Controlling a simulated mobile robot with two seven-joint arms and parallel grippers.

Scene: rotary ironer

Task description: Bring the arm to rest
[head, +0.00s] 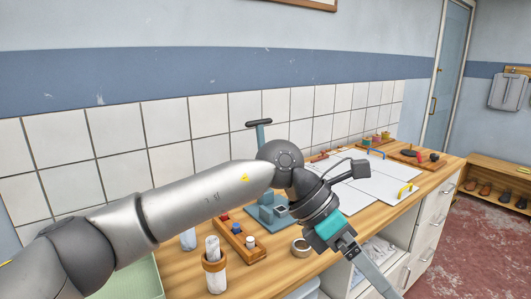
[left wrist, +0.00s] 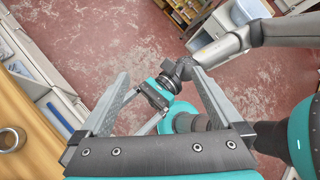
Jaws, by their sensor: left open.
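My left arm crosses the head view from the left, above the wooden worktop (head: 185,280). Its teal gripper (head: 372,280) hangs over the worktop's front edge, pointing down and right; its tips run to the picture's bottom. In the left wrist view my left gripper (left wrist: 158,73) has its two grey fingers spread wide, with nothing held between them. My right arm comes in from the upper right of that view. Its teal and dark right gripper (left wrist: 157,93) shows beyond my left fingers, over the floor.
White drawers (head: 427,240) stand below. A shoe bench (head: 495,180) is at right. Red floor (head: 480,250) lies clear in front.

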